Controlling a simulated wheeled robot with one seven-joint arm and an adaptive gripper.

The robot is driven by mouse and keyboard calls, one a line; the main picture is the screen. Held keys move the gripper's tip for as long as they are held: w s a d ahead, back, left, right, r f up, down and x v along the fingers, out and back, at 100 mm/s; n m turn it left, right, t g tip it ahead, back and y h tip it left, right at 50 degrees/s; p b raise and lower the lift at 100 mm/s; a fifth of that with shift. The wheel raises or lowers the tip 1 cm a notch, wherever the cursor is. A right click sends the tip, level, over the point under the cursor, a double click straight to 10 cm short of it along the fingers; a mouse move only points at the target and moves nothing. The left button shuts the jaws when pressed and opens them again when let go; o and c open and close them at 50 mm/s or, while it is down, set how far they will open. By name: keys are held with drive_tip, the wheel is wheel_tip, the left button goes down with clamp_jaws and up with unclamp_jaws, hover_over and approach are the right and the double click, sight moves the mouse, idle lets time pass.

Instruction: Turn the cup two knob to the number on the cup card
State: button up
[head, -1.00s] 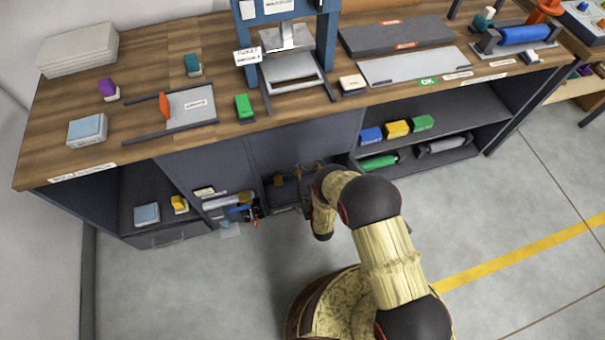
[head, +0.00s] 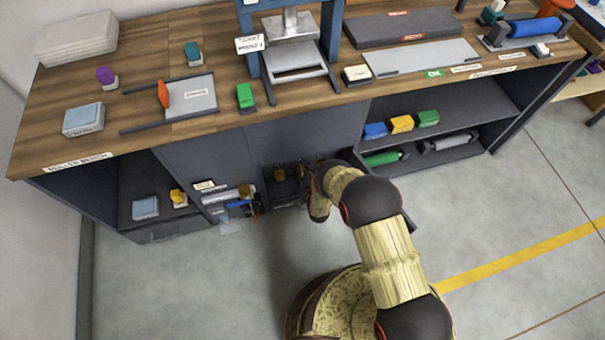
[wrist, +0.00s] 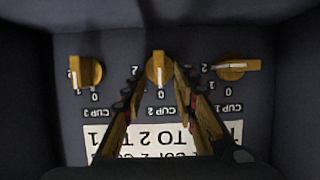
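In the wrist view, the cup two knob (wrist: 159,68) is the middle of three orange knobs on a dark recessed panel, with its white mark toward the 0 below it. My gripper (wrist: 157,73) is open, with one fingertip on each side of this knob; I cannot tell if they touch it. The labels appear upside down. The cup card (wrist: 100,140) is white, below the knobs, and partly hidden by my fingers; "TO 2" is legible but its full text is not. In the head view, my arm hides most of the gripper.
The cup three knob (wrist: 86,72) is at left and the cup one knob (wrist: 235,67) at right, both close to my fingers. The recess walls enclose the panel. A wooden-topped bench (head: 60,150) stands above, with shelves (head: 460,115) at right.

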drive_tip(key=shift+c, duration=0.6)
clamp_jaws()
drive_tip(key=shift+d, duration=0.1)
drive_tip(key=shift+d+m+y, duration=0.3)
drive_tip(key=shift+m+y, duration=0.3)
drive_tip(key=shift+m, duration=0.4)
drive_tip(key=m, duration=0.1)
drive_tip(key=m+y, duration=0.2)
drive_tip(key=shift+w+d+f+g, duration=0.15)
drive_tip(key=shift+d+f+g, duration=0.1)
drive_tip(key=shift+d+g, duration=0.1)
drive_tip(key=m+y, duration=0.2)
drive_tip(key=f+m, duration=0.1)
drive_tip(key=m, duration=0.1)
drive_tip(key=shift+d+y, duration=0.25)
drive_tip(key=shift+y, duration=0.15)
drive_tip(key=shift+w+d+f+m+t+y, duration=0.1)
drive_tip(key=shift+m+t+y, duration=0.15)
drive_tip(key=shift+m, duration=0.5)
drive_tip(key=shift+s+a+f+m+t+y, duration=0.15)
drive_tip(key=shift+m+t, duration=0.25)
drive_tip(key=shift+m, duration=0.4)
drive_tip(key=shift+w+d+f+m+t+y, duration=0.1)
drive_tip(key=shift+w+d+m+t+y, duration=0.15)
drive_tip(key=shift+m, duration=0.5)
drive_tip(key=shift+s+a, duration=0.1)
